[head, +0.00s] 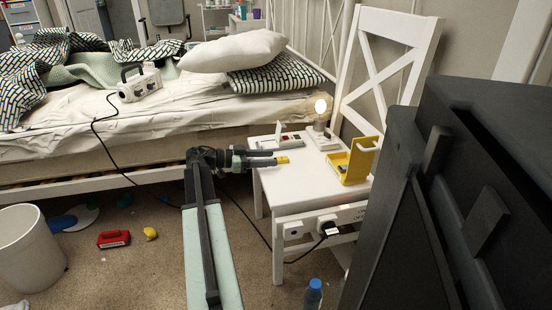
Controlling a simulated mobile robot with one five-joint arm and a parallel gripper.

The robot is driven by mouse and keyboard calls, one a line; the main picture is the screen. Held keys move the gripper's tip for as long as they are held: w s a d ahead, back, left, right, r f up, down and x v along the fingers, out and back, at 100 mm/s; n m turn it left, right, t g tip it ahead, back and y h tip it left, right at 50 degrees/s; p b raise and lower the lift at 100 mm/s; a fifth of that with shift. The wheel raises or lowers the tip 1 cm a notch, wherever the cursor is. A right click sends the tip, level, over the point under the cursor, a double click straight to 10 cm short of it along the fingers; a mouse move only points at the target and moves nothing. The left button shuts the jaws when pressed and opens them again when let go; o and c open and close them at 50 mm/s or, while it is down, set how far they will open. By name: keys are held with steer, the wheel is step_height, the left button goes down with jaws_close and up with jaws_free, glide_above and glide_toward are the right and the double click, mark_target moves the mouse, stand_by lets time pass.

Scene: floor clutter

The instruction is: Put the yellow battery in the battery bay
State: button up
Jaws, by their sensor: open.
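The yellow battery (283,160) is a small yellow block at the tips of my gripper (274,158), over the left side of the white chair seat (275,187). My gripper is open and reaches in from the left. I cannot tell whether the battery lies between the fingers or just beyond them, or whether it touches the seat. A yellow case (348,172) with its lid raised stands on the right of the seat. It looks like the battery bay, and its inside is only partly visible.
A white device (291,140) and a lit bulb (320,106) on a base stand behind on the seat. Plugs and a cable (326,228) are at the seat's front edge. A blue bottle (313,292), red item (113,239) and white bin (27,248) are on the floor.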

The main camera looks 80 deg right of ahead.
steer(key=p+v, duration=0.1)
steer(key=v, duration=0.7)
steer(key=shift+w, duration=0.3)
steer(key=shift+a, duration=0.15)
